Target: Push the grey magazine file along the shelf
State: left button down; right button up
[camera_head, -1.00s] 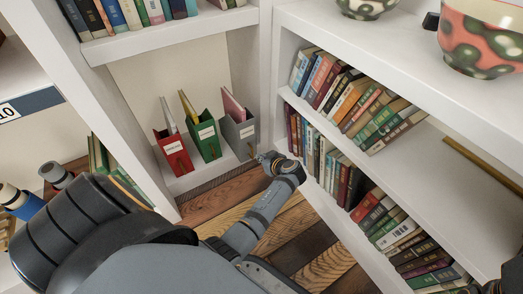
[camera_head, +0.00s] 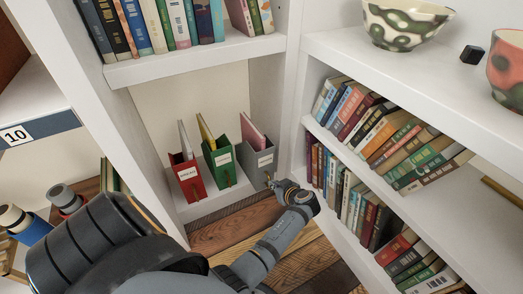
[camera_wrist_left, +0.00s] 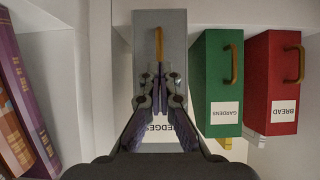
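The grey magazine file (camera_head: 259,163) stands upright on the low white shelf, at the right end of a row of three, with pink papers in it. My left gripper (camera_head: 274,183) is at its lower front right in the head view. In the left wrist view, which is upside down, the grey file (camera_wrist_left: 176,45) fills the middle, with an orange pull and a label partly hidden by my fingers. My left fingers (camera_wrist_left: 160,82) are drawn together in front of its face and hold nothing. I cannot tell whether they touch it. My right gripper is out of view.
A green file (camera_head: 222,163) and a red file (camera_head: 189,180) stand to its left on the same shelf. A white upright panel (camera_head: 272,95) closes the right side. Leaning books (camera_head: 375,125) and bowls (camera_head: 405,25) occupy the shelves farther right.

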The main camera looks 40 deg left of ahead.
aim_at(270, 179)
pick_arm(q)
jog(key=shift+w+a+b, duration=0.15)
jog(key=shift+w+a, duration=0.25)
jog(key=shift+a, duration=0.55)
jog(key=shift+w+a+b, duration=0.15)
jog(key=shift+w+a, duration=0.25)
jog(key=shift+a, duration=0.55)
jog(key=shift+w+a+b, duration=0.15)
jog(key=shift+w+a, duration=0.25)
jog(key=shift+a, duration=0.55)
jog(key=shift+w+a, duration=0.1)
jog(key=shift+a, duration=0.2)
jog(key=shift+w+a, duration=0.15)
jog(key=shift+a, duration=0.25)
jog(key=shift+s+d+p, duration=0.1)
jog(key=shift+s+d, duration=0.15)
jog(key=shift+d, duration=0.4)
jog(key=shift+s+d+p, duration=0.1)
jog(key=shift+s+d, duration=0.2)
jog(key=shift+d, duration=0.3)
jog(key=shift+s+d+p, duration=0.1)
jog(key=shift+s+d, duration=0.15)
jog(key=shift+d, duration=0.4)
